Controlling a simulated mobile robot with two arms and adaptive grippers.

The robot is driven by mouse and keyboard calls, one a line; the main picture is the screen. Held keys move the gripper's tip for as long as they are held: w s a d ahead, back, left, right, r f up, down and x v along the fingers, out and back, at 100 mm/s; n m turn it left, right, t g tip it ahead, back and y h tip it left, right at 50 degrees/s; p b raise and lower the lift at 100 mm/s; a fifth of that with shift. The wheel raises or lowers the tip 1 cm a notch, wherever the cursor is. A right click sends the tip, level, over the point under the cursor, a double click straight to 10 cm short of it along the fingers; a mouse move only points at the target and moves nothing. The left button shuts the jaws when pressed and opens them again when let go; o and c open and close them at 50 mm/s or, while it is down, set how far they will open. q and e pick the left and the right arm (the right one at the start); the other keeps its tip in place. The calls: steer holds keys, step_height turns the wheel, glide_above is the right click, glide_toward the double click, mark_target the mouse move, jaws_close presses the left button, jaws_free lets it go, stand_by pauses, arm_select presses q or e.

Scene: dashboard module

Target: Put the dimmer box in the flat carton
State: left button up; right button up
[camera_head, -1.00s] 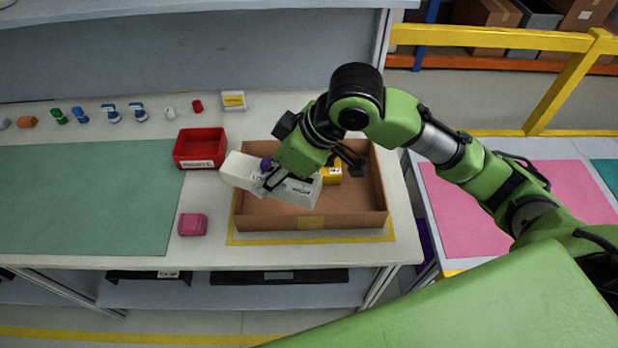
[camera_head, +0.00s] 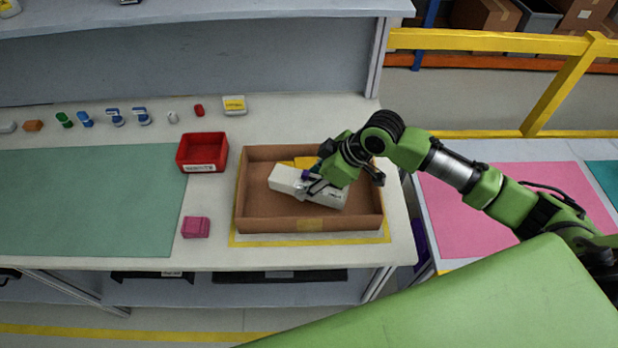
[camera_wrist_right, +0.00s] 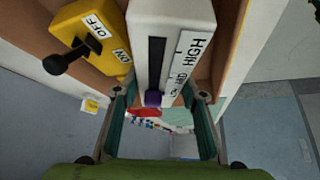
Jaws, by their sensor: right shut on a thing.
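The dimmer box (camera_head: 322,192) is a long white box with a purple slider knob and LOW, MID, HIGH marks. It also shows in the right wrist view (camera_wrist_right: 205,18). My right gripper (camera_head: 312,186) is shut on it, near its middle. The box is inside the outline of the flat carton (camera_head: 290,225), an open brown tray, lying slantwise. I cannot tell whether it touches the carton's floor. A yellow switch box (camera_wrist_right: 88,38) marked ON and OFF is in the carton behind it, partly hidden in the head view (camera_head: 300,162). My left gripper is not in view.
A red bin (camera_head: 203,153) stands left of the carton, with a pink block (camera_head: 195,227) in front of it. Several small coloured parts line the back of the bench. A green mat (camera_head: 90,200) lies clear at the left. A yellow rail (camera_head: 480,41) stands behind at the right.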

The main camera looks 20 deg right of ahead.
steer(key=shift+f, duration=0.15)
steer(key=o, duration=1.2)
steer(key=shift+r, duration=0.2)
steer(key=shift+s+d+r, duration=0.1)
steer(key=shift+d+r, duration=0.1)
steer(key=shift+r, duration=0.1)
steer(key=b+v, duration=0.1)
steer(key=v, duration=1)
steer(key=shift+r+b, duration=0.15)
steer(key=shift+b, duration=0.2)
